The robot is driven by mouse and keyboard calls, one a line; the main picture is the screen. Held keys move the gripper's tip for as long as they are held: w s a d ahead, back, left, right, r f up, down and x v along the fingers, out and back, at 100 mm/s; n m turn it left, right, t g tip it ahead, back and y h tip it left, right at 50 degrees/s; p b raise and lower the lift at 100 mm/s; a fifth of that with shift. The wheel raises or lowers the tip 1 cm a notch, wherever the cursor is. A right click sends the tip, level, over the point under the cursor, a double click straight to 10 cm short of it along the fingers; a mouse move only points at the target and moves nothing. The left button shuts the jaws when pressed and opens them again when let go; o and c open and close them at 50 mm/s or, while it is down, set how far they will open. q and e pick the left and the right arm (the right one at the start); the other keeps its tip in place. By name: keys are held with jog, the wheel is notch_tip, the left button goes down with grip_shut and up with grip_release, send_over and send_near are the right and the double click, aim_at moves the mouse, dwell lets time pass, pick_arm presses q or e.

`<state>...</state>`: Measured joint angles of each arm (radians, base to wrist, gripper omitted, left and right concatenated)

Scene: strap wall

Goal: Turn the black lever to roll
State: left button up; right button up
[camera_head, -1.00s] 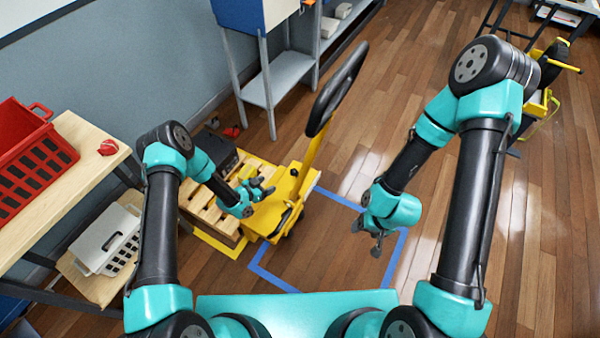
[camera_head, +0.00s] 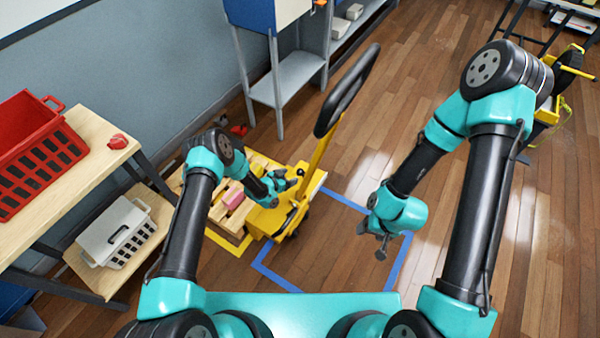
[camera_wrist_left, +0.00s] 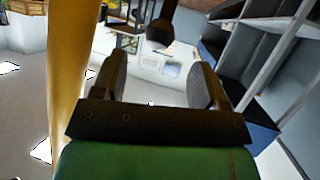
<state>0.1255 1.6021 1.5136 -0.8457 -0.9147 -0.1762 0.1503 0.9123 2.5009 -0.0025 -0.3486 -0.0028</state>
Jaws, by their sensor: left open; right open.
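A yellow pallet truck (camera_head: 320,160) stands with its tilted handle topped by a black loop grip (camera_head: 346,92). A small dark piece (camera_head: 291,221) low on the truck's front may be the black lever; it is too small to be sure. My left gripper (camera_head: 292,179) is open beside the yellow mast, above the truck's body. In the left wrist view its two dark fingers (camera_wrist_left: 160,85) are apart with nothing between them, and a yellow post (camera_wrist_left: 70,80) is close on the left. My right gripper (camera_head: 378,243) is open and empty above the floor.
A wooden pallet (camera_head: 228,205) with a pink item (camera_head: 233,194) is on the truck's left. Blue tape (camera_head: 277,277) marks the floor. A workbench (camera_head: 85,170) with a red crate (camera_head: 35,150) is at left. Open floor (camera_head: 440,200) lies to the right.

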aim_at(297, 173)
pick_arm(q)
jog(key=x, duration=0.7)
jog(key=shift+w+d+f, duration=0.1)
grip_shut()
dwell(0.6)
